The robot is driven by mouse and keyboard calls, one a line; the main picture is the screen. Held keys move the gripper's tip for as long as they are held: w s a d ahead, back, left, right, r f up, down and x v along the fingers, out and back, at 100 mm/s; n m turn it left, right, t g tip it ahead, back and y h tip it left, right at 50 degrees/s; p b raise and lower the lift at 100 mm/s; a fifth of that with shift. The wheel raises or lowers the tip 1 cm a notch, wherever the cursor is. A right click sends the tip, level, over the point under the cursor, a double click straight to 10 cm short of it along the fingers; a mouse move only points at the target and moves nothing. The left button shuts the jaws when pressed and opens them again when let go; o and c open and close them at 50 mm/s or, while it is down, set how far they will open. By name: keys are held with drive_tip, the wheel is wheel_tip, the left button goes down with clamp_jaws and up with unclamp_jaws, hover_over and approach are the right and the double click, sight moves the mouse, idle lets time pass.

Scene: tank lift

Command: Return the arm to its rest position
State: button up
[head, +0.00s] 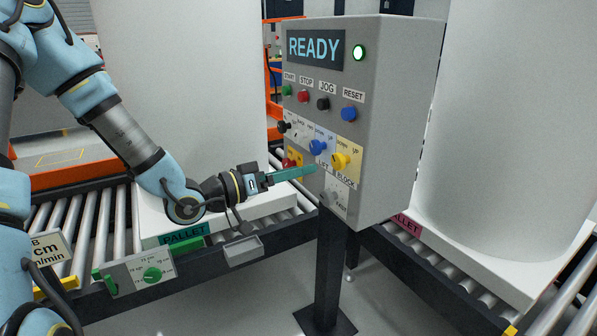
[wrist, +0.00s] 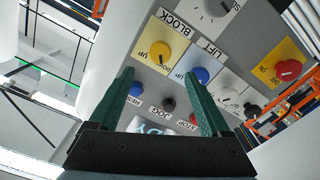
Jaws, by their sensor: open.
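My arm reaches in from the left in the head view, bent down and then out to the right. My gripper (head: 314,170) is level in front of the lower face of the grey control box (head: 395,130). In the wrist view my gripper (wrist: 158,78) has its two green fingers apart with nothing between them. The blue knob (wrist: 198,76) and yellow knob (wrist: 159,51) lie beyond the fingertips. I cannot tell whether a fingertip touches the panel.
The box shows READY on its display (head: 315,48) with a lit green lamp (head: 358,52). It stands on a dark post (head: 330,265). Roller conveyors with white pallets and large white cylinders (head: 185,80) flank it.

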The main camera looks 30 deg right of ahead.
drive_tip(key=w+a+f+n+t+y, duration=0.2)
drive_tip(key=w+a+f+t+y, duration=0.15)
drive_tip(key=w+a+y, duration=0.4)
drive_tip(key=w+a+f+n+t+y, duration=0.2)
drive_tip(key=w+a+f+y, duration=0.25)
drive_tip(key=a, duration=0.65)
drive_tip(key=a+n+y+p, duration=0.1)
drive_tip(key=a+n+y, duration=0.25)
drive_tip(key=a, duration=0.75)
drive_tip(key=s+a+r+n+g+y, duration=0.2)
drive_tip(key=s+a+r+n+g, duration=0.1)
drive_tip(key=s+a, duration=0.6)
drive_tip(key=shift+a+r+n, duration=0.3)
drive_tip(key=shift+r+n, duration=0.55)
drive_tip(key=shift+r, duration=0.1)
drive_tip(key=shift+w, duration=0.1)
drive_tip(key=shift+c, duration=0.2)
